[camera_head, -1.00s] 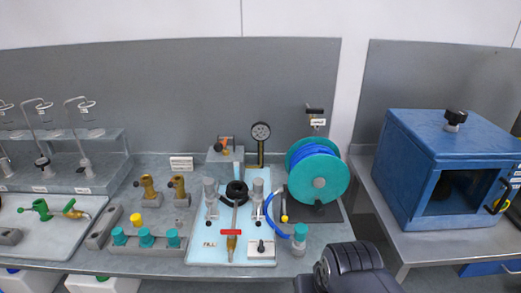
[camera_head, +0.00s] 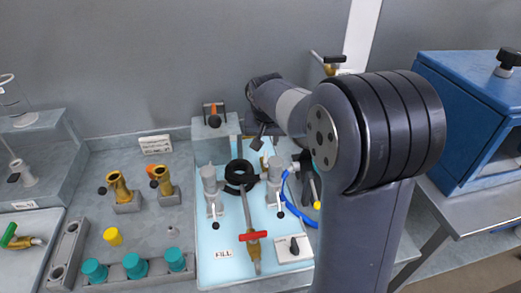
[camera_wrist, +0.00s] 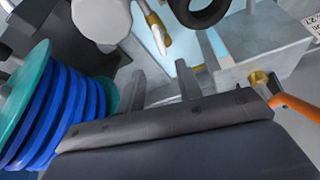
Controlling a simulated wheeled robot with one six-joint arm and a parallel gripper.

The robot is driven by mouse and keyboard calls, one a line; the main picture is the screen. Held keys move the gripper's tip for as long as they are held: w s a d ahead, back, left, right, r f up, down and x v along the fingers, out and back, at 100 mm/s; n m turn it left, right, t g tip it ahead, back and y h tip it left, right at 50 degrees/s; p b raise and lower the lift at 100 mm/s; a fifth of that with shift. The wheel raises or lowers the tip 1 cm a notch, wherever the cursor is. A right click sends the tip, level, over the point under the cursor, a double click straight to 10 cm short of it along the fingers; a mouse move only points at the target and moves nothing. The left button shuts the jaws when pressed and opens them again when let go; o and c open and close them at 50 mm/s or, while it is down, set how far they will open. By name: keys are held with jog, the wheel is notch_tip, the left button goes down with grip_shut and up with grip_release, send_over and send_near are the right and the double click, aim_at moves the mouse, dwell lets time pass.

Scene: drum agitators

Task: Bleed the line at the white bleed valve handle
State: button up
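In the head view, two upright pale cylinders (camera_head: 209,184) with thin black-tipped levers stand on the light blue panel, one on each side of a black ring (camera_head: 240,174). A brass valve with a red handle (camera_head: 253,236) is in front. An orange-handled valve (camera_head: 213,112) sits on a grey block behind; its orange lever is also at the right of the wrist view (camera_wrist: 297,105). My gripper (camera_wrist: 160,70) is open and empty, above the back of the panel. My arm partly hides it in the head view.
The green and blue hose reel (camera_wrist: 65,120) is close at the left of the wrist view. A blue cabinet (camera_head: 465,110) stands at the right. Brass fittings (camera_head: 118,187) and green caps (camera_head: 134,266) are left of the panel. A wall-side valve (camera_head: 329,66) is behind my arm.

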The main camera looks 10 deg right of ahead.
aim_at(266, 156)
jog(key=p+x, duration=0.1)
jog(key=x, duration=0.9)
jog(key=shift+w+f, duration=0.2)
jog(key=shift+f, duration=0.2)
jog(key=shift+c, duration=0.3)
grip_shut()
